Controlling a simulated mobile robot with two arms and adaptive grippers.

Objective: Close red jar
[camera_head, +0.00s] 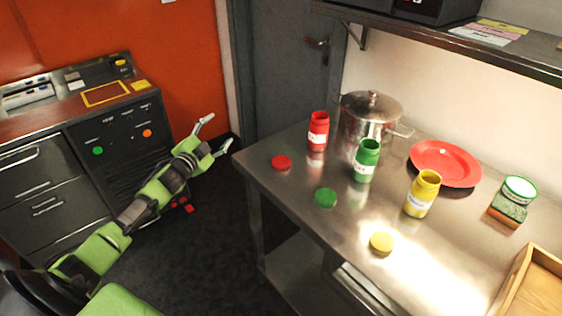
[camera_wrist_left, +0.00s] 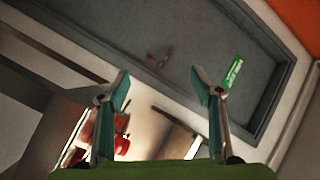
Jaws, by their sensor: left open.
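The red jar (camera_head: 318,131) stands upright and open on the steel table, near its back left part. Its red lid (camera_head: 281,162) lies flat on the table, in front and to the left of the jar, apart from it. My left gripper (camera_head: 214,138) is open and empty, in the air left of the table's corner. In the left wrist view the open fingers (camera_wrist_left: 162,95) show with nothing between them. A blurred red shape behind the left finger there is hard to make out. My right gripper is not in view.
On the steel table (camera_head: 290,190) stand a green jar (camera_head: 367,160), a yellow jar (camera_head: 422,194), a pot (camera_head: 368,118) and a red plate (camera_head: 445,163). A green lid (camera_head: 326,197) and a yellow lid (camera_head: 381,242) lie in front. A shelf (camera_head: 460,40) hangs above.

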